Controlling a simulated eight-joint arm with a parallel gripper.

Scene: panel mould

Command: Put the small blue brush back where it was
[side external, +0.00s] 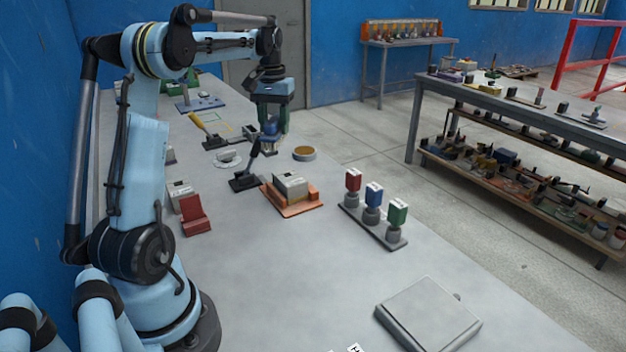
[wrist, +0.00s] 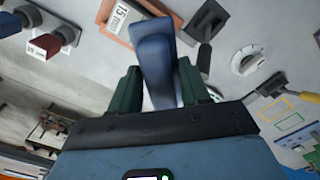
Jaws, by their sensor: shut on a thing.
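My gripper (side external: 272,143) is shut on the small blue brush (wrist: 157,62). In the wrist view the brush's blue body stands between the two green fingers, and its far end is partly hidden by them. In the side view the brush (side external: 271,130) shows small and dark between the fingers, above the bench behind the orange tray. I cannot tell from the views whether its lower end touches the bench. Yellow and green outlines (side external: 217,121) are marked on the bench further back; they also show in the wrist view (wrist: 277,108).
A black lever on a base (side external: 243,183) stands close by my gripper. A white dial (side external: 228,158), a brown round dish (side external: 304,154) and an orange tray (side external: 296,210) with a grey box are near. Red, blue and green blocks (side external: 372,196) stand on posts. The front bench is mostly clear.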

